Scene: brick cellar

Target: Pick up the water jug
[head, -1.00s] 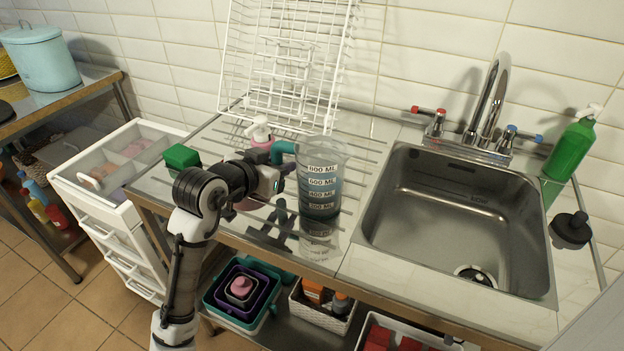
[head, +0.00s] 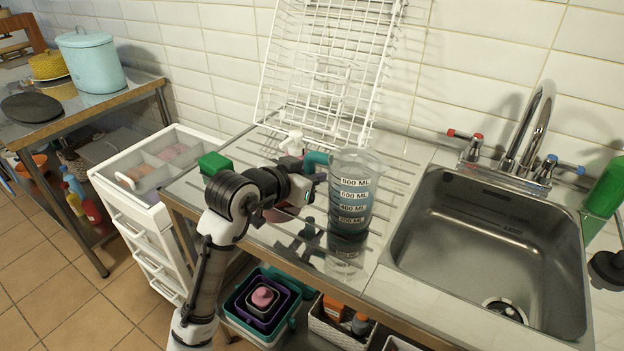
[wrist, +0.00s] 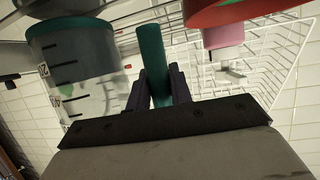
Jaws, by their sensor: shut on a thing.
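The water jug (head: 352,205) is a clear measuring jug with white ML labels and a teal handle. In the head view it is upright over the ribbed metal drainboard, left of the sink. I cannot tell whether its base touches the board. My gripper (head: 312,178) comes from the left and is shut on the handle. In the wrist view the dark fingers of my gripper (wrist: 157,88) lie on both sides of the teal handle (wrist: 152,60). The jug's body (wrist: 80,75) is at the left there. The fingertips are partly hidden in the head view.
A white wire rack (head: 325,75) stands behind against the tiles. A soap bottle with a white pump (head: 293,143) and a green block (head: 213,163) are near my gripper. The sink (head: 480,250) and tap (head: 530,130) are at the right. A white drawer unit (head: 140,215) is at the left.

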